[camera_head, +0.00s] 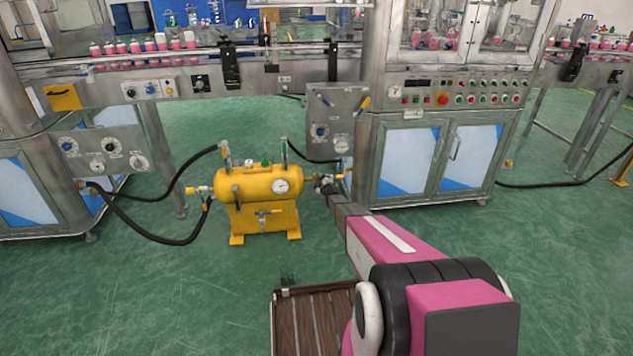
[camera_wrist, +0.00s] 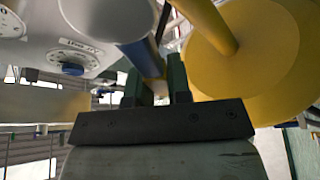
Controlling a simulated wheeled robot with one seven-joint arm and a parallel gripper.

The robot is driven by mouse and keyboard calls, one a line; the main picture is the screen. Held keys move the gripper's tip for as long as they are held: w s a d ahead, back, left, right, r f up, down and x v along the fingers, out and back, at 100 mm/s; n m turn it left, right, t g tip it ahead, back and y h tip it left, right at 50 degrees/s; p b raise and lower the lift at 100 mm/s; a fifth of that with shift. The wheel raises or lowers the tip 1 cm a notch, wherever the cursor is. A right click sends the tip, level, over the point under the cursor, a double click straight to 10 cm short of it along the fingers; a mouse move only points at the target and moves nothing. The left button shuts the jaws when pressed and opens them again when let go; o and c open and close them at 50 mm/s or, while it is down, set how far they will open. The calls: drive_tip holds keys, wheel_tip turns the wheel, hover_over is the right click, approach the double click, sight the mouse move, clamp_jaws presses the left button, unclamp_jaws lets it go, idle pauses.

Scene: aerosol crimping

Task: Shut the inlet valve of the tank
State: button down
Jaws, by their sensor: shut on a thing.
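The yellow tank (camera_head: 250,183) stands on the floor, with a round gauge on its front and valves and fittings at both ends and on top. My gripper (camera_head: 326,185) is at the tank's right end. The tank's rounded yellow end (camera_wrist: 265,60) fills the upper right there. The fingers hide part of the handle, and the valve body is hard to make out. I cannot read a label naming the inlet.
A grey panel with dials (camera_head: 338,117) stands behind the tank's right end; its face also shows in the wrist view (camera_wrist: 75,50). Black hoses (camera_head: 150,236) run left of the tank. A cabinet machine (camera_head: 440,160) stands behind right.

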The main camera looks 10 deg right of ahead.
drive_tip(key=m, duration=0.1)
drive_tip(key=d+r+m+t, duration=0.1)
drive_tip(key=m, duration=0.1)
drive_tip(key=shift+d+r+h, duration=0.15)
drive_tip(key=shift+r+h, duration=0.15)
drive_tip(key=shift+h, duration=0.1)
drive_tip(key=m, duration=0.1)
drive_tip(key=d+m+t+h, duration=0.1)
drive_tip(key=r+m, duration=0.1)
drive_tip(key=m, duration=0.1)
drive_tip(key=shift+d+h, duration=0.3)
drive_tip(key=d+m+h, duration=0.1)
drive_tip(key=m, duration=0.1)
drive_tip(key=d+r+m+t+h, duration=0.1)
drive_tip(key=m, duration=0.1)
drive_tip(key=shift+d+m, duration=0.1)
drive_tip(key=shift+m, duration=0.3)
drive_tip(key=shift+d+m+h, duration=0.45)
drive_tip(key=shift+m+h, duration=0.1)
drive_tip(key=shift+m, duration=0.4)
drive_tip(key=shift+d+m+h, duration=0.45)
drive_tip(key=shift+m+h, duration=0.1)
drive_tip(key=shift+m, duration=0.4)
drive_tip(key=c, duration=1.1)
unclamp_jaws()
drive_tip(key=shift+o, duration=0.2)
drive_tip(key=shift+s, duration=0.1)
